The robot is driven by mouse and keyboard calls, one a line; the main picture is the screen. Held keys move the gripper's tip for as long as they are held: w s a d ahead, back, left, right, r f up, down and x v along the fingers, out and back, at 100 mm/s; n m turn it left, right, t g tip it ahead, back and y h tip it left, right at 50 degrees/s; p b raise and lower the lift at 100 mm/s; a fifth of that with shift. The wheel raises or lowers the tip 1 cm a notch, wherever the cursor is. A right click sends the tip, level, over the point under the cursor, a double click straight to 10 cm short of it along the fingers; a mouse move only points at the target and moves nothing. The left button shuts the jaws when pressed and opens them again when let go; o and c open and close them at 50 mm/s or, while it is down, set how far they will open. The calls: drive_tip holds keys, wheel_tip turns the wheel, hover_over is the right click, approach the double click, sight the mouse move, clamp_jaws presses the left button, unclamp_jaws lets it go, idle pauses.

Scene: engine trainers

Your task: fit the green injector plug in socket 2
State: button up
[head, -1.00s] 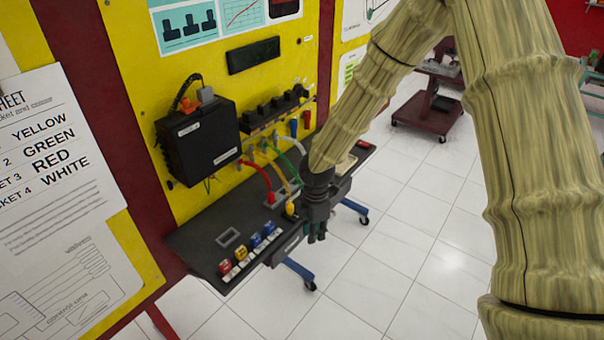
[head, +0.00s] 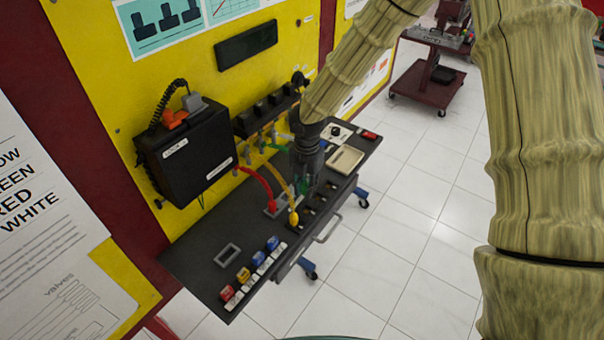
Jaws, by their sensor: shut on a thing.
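My gripper (head: 306,188) is over the black bench top, pointing down and shut on the green injector plug (head: 303,186), of which only a little green shows between the fingers. A row of dark sockets (head: 321,198) runs along the bench's front part, just beside and right of my gripper. The yellow plug (head: 294,217) stands upright at the near-left end of that row. Whether the green plug touches a socket is hidden by the fingers. The socket numbers are too small to read.
The red cable (head: 264,181) and yellow cable (head: 279,168) arch close left of my gripper. A black box (head: 187,153) hangs on the panel. Coloured switches (head: 243,275) line the bench's near-left end. A beige tray (head: 345,159) lies beyond my gripper. A drawer handle (head: 328,230) juts out in front.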

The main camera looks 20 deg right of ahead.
wheel_tip(320, 180, down, 3)
drive_tip(key=b, duration=0.3)
drive_tip(key=shift+s+f, duration=0.1)
drive_tip(key=shift+f, duration=0.05)
drive_tip(key=shift+f+b, duration=0.3)
drive_tip(key=shift+b, duration=0.05)
drive_tip(key=shift+s+f, duration=0.1)
drive_tip(key=shift+s, duration=0.3)
drive_tip(key=shift+w+f, duration=0.25)
drive_tip(key=shift+f, duration=0.35)
drive_tip(key=shift+s+r, duration=0.15)
drive_tip(key=shift+s, duration=0.05)
drive_tip(key=shift+w, duration=0.2)
drive_tip(key=shift+f, duration=0.9)
idle(0.6)
